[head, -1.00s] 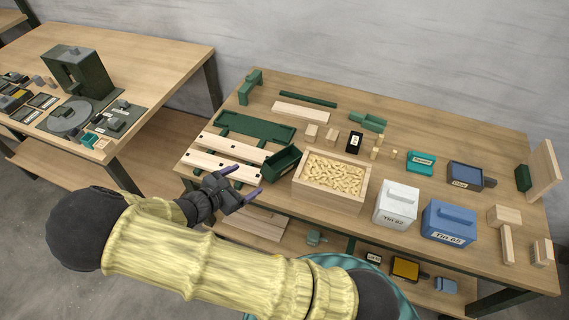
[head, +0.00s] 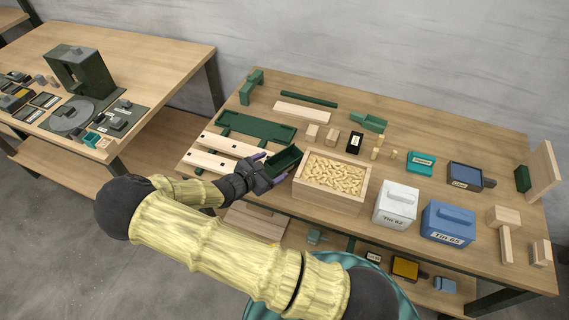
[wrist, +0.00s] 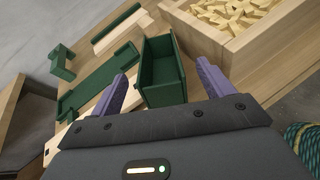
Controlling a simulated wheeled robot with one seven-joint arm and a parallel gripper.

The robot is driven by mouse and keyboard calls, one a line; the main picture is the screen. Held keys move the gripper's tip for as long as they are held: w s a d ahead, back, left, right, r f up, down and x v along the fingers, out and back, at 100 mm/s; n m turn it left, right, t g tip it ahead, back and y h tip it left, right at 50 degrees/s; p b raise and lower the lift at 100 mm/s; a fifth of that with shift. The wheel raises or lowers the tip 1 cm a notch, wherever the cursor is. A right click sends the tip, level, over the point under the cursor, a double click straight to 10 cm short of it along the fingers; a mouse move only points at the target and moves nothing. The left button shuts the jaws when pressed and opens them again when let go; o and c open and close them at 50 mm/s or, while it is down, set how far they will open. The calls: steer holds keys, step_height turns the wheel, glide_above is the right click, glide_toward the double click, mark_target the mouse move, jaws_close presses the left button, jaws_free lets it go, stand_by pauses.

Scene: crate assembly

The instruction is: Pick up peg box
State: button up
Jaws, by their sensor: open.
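A dark green open-topped box (head: 287,157), the likely peg box, stands on the table between slotted pale boards and a wooden crate. It also shows in the wrist view (wrist: 165,92), and the visible part of its inside looks empty. My gripper (head: 267,167) is open at the near end of this box. In the wrist view my gripper (wrist: 163,72) has one purple finger on each side of the box, apart from its walls. The near lower part of the box is partly hidden by my gripper in the head view.
The wooden crate (head: 318,190) full of pale pieces stands close to the right of the green box. A white tin (head: 395,207) and a blue tin (head: 447,222) stand farther right. Pale boards (head: 215,160) and a green tray (head: 256,128) lie left and behind.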

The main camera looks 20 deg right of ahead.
mark_target(280, 161)
steer(key=p+x, duration=0.1)
steer(key=x, duration=0.3)
steer(key=shift+w+d+f, duration=0.1)
steer(key=shift+w+d, duration=0.15)
steer(key=shift+w, duration=0.05)
steer(key=shift+d+f, duration=0.1)
steer(key=shift+d, duration=0.1)
steer(key=c, duration=1.2)
steer(key=shift+c, duration=0.2)
